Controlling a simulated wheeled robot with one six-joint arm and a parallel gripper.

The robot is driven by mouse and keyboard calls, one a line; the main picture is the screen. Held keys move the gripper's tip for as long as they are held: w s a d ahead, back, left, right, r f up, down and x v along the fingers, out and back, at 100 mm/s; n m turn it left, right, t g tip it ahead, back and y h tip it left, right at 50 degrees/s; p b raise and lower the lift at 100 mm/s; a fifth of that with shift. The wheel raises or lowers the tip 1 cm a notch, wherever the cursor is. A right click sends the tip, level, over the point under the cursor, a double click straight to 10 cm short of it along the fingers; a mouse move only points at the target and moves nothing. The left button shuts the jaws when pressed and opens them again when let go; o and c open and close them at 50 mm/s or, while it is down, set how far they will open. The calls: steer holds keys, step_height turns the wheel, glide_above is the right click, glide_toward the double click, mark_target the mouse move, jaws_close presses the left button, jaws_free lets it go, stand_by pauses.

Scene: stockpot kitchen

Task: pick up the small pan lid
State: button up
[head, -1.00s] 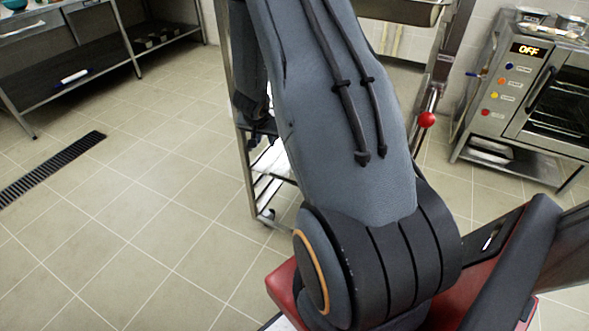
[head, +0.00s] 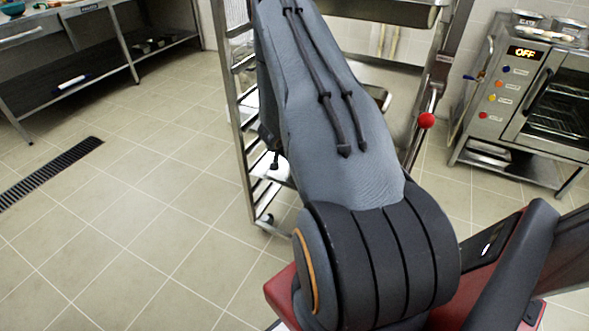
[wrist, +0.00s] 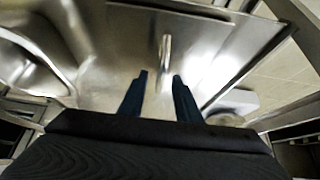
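In the wrist view, a flat steel sheet (wrist: 115,60) with a short upright bar handle (wrist: 166,48) lies ahead of my fingers. It looks like the small pan lid, but blur and glare leave this unsure. My gripper (wrist: 159,78) has its two dark blue fingers apart, with nothing held between them. The handle shows just beyond the fingertips, slightly right of the middle of the gap. I cannot tell how far off it is. In the head view my gripper is hidden behind my arm, and no lid can be made out there.
A steel rack (head: 240,130) stands behind my arm. An oven (head: 520,100) reading OFF is at the right, and a steel bench (head: 100,70) at the upper left. A red knob (head: 426,120) is right of my arm. Tiled floor (head: 150,220) at the left is clear.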

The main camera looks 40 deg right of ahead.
steer(key=shift+d+f, duration=0.15)
steer(key=shift+f, duration=0.1)
steer(key=shift+c, duration=0.3)
jaws_close()
stand_by(1.0)
